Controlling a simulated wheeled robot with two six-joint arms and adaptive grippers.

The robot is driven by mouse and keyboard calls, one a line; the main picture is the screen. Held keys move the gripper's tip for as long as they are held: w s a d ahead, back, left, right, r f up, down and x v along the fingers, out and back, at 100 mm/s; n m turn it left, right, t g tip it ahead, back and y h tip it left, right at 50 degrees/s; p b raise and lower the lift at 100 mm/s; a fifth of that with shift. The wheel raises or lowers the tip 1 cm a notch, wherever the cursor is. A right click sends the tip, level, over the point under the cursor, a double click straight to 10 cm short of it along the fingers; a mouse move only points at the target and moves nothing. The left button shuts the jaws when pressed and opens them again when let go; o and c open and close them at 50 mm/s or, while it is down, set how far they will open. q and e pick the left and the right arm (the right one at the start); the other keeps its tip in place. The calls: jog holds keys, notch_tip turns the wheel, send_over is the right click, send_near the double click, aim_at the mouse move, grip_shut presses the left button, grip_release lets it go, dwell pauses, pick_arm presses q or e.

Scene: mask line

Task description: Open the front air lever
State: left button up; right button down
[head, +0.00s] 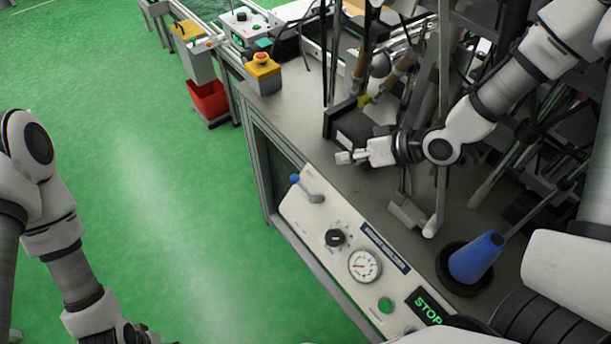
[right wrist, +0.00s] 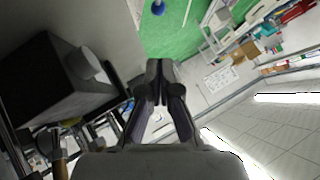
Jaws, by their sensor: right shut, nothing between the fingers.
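The air lever (head: 310,192) is a grey handle with a blue knob (head: 294,178) on the far left end of the white control panel (head: 322,218). The blue knob also shows at the top of the right wrist view (right wrist: 158,8). My right gripper (head: 345,158) is shut and empty, above the bench, up and to the right of the lever in the head view and apart from it. Its closed fingers (right wrist: 160,68) show in the right wrist view. My left arm is at the left edge, and its fingers are out of the head view.
The panel also holds a black knob (head: 335,237), a gauge (head: 364,265), a green button (head: 385,305) and a STOP display (head: 428,306). A dark box (head: 352,128) stands close behind my right gripper. A blue cone (head: 477,258) stands at right.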

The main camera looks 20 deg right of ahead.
send_over(299, 178)
jog(key=s+d, duration=0.1)
jog(key=d, duration=0.2)
notch_tip(299, 178, down, 6)
jog(key=shift+d+f+p, duration=0.1)
jog(key=shift+f+p, duration=0.15)
jog(key=shift+p, duration=0.15)
jog(key=shift+s+a+f+p, duration=0.15)
jog(key=shift+a+f, duration=0.15)
jog(key=shift+f, duration=0.3)
jog(key=shift+s+a+f+p, duration=0.15)
jog(key=shift+a+f, duration=0.1)
jog(key=shift+f, duration=0.35)
jog(key=shift+a+f, duration=0.25)
jog(key=shift+f, duration=0.25)
